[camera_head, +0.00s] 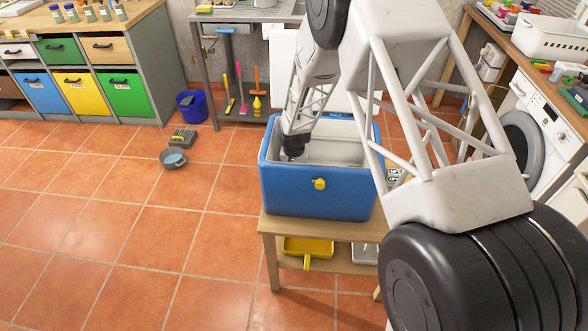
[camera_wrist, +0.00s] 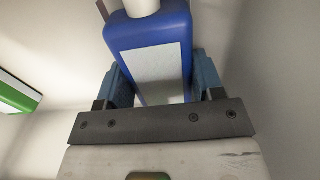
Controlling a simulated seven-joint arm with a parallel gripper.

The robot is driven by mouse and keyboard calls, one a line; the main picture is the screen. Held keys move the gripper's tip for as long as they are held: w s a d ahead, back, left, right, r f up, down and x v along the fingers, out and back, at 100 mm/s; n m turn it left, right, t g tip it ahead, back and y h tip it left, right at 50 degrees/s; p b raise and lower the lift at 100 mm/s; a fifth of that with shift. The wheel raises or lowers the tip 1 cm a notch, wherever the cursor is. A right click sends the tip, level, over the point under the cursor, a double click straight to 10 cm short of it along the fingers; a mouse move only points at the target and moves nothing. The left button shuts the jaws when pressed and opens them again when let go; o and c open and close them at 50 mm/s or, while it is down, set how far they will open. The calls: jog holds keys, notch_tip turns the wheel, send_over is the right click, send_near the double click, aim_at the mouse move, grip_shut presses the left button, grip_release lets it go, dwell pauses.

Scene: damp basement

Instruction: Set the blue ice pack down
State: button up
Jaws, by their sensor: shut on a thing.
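The blue ice pack (camera_wrist: 117,41) has a white label and a white cap. It sits between the two fingers of my gripper (camera_wrist: 160,77) in the wrist view, and the gripper is shut on it. In the head view my gripper (camera_head: 294,148) reaches down into the open blue cooler box (camera_head: 290,193), near its left inner side. The ice pack is hidden there by the gripper and the cooler wall. Pale inner walls surround the pack in the wrist view. I cannot tell whether the pack touches the cooler floor.
A green-and-white item (camera_wrist: 18,95) lies at the left in the wrist view. The cooler stands on a wooden bench (camera_head: 270,226) with a yellow tray (camera_head: 307,247) on its lower shelf. The left floor is mostly clear.

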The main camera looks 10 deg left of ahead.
dwell(0.3)
jog(key=o, duration=1.2)
jog(key=shift+f, duration=0.15)
jog(key=shift+c, duration=0.2)
notch_tip(320, 180, up, 12)
jog(key=shift+r, duration=0.2)
dwell(0.3)
